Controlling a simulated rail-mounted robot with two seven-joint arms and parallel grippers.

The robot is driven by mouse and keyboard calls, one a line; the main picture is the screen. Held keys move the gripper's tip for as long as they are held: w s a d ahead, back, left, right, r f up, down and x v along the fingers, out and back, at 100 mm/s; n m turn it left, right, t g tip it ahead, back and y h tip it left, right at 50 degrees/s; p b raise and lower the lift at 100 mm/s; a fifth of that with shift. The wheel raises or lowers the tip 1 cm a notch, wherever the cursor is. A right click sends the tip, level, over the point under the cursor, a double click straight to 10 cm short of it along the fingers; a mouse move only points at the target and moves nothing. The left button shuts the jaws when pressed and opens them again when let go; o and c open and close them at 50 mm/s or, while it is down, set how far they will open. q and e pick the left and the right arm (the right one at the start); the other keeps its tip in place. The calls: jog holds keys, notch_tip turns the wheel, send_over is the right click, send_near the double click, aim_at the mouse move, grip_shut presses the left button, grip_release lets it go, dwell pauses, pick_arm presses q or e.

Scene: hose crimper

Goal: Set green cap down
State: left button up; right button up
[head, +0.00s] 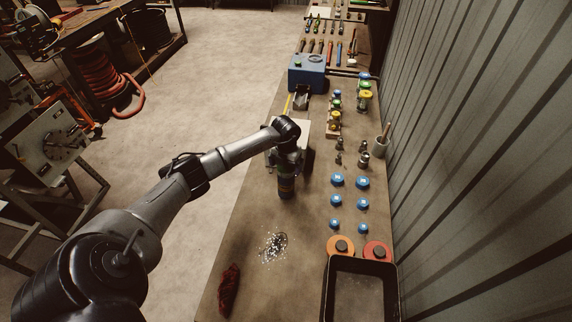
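My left arm comes in from the left, and its wrist bends down over the workbench (301,218). My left gripper (286,190) is seen from above, near the bench's left part. Its fingers are hidden under the hand, so I cannot tell whether they are open or shut, or whether they hold a cap. Small green caps (364,86) show among blue and yellow ones on the right side of the bench, beyond the gripper. I cannot tell which green cap is the task's. My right gripper is not in view.
Several blue caps (363,181) stand right of the gripper. A blue machine (307,72) stands farther back. Orange and red discs (341,246) and a black-rimmed tray (326,290) lie near. Shavings (273,246) and a red rag (229,289) lie at front left. A corrugated wall borders the right.

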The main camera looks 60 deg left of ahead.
pick_arm(q)
jog(key=c, duration=0.8)
jog(key=shift+o, duration=0.2)
